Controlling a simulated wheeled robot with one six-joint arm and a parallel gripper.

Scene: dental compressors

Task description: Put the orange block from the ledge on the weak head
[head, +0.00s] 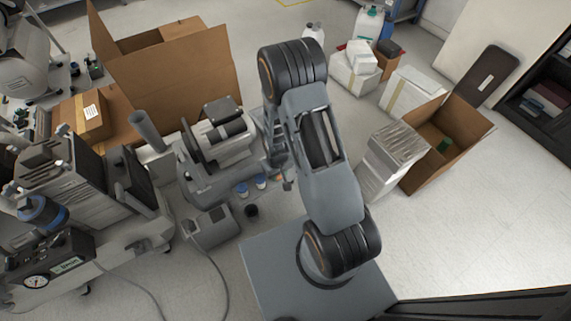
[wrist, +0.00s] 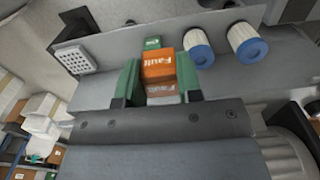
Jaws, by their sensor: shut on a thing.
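The orange block (wrist: 163,65), with "Fault" lettering, sits between the green fingers of my gripper (wrist: 160,80) in the wrist view. The fingers are shut on its two sides. A grey surface (wrist: 100,92) lies behind it; I cannot tell whether the block touches that surface. A small green block (wrist: 152,42) with white lettering shows just beyond the orange one. In the head view my arm hides most of the gripper. A compressor with a grey motor and head (head: 222,135) stands left of my arm. No mark shows which head is the weak one.
Two blue-and-white filters (wrist: 198,48) stand right of the block, close to the finger. A white grille (wrist: 74,59) is at the left. An open cardboard box (head: 445,135) and white stacked packs (head: 395,150) stand at the right. Floor (head: 470,215) is clear at lower right.

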